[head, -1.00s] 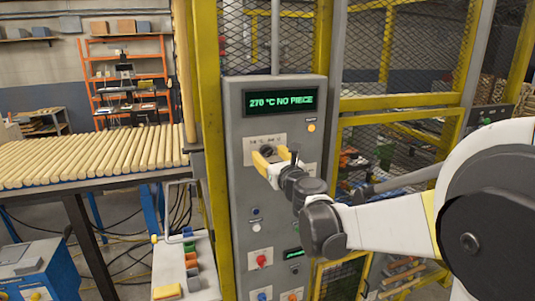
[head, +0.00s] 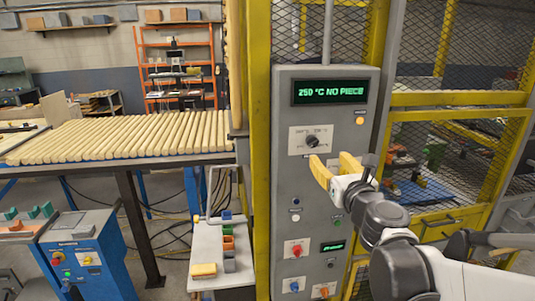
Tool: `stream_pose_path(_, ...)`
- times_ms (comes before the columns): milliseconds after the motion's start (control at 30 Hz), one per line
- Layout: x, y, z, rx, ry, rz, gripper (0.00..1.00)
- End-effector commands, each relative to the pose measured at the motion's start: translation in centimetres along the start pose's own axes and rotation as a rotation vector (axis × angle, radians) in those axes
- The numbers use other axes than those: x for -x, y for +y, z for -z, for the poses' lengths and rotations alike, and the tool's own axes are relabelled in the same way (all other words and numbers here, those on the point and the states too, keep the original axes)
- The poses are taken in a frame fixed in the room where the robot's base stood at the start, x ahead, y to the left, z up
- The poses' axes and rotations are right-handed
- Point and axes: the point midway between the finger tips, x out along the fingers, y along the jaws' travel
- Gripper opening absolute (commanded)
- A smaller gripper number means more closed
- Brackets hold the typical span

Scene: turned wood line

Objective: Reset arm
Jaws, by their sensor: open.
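My gripper (head: 334,166) shows in the head view with its yellow fingers apart and nothing between them. It is in front of the grey control panel (head: 284,150), just below and right of the black rotary knob (head: 312,141) on its pale plate. It looks apart from the knob, though the exact gap is hard to tell. My arm reaches in from the lower right. The panel's display (head: 330,92) reads "250 °C NO PIECE" in green.
A rack of turned wood rods (head: 130,137) stands at left. A narrow shelf (head: 205,250) with small coloured blocks is left of the panel. A blue machine (head: 85,262) stands at lower left. Yellow-framed mesh fencing (head: 455,100) closes off the right side.

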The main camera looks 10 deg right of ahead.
Motion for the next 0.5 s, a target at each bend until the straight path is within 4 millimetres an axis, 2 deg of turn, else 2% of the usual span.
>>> stream_pose_path(67, 0.8, -0.6, 0.1, -0.158, -0.011, 0.046, 0.53)
stream_pose_path(133, 2.2, -1.7, 0.5, -0.429, -0.026, 0.124, 0.53)
stream_pose_path(167, 3.0, -2.3, 1.0, -0.580, -0.033, 0.168, 0.53)
stream_pose_path(233, 5.5, -3.6, 3.4, -0.986, -0.043, 0.290, 0.53)
stream_pose_path(267, 6.8, -3.9, 4.9, -1.175, -0.044, 0.352, 0.53)
stream_pose_path(300, 8.6, -4.0, 7.3, -1.427, -0.043, 0.440, 0.53)
stream_pose_path(367, 11.5, -3.2, 11.4, -1.787, -0.034, 0.590, 0.53)
stream_pose_path(400, 13.3, -2.3, 13.9, -1.988, -0.024, 0.693, 0.53)
stream_pose_path(500, 17.5, 0.9, 18.9, -2.374, 0.002, 0.945, 0.53)
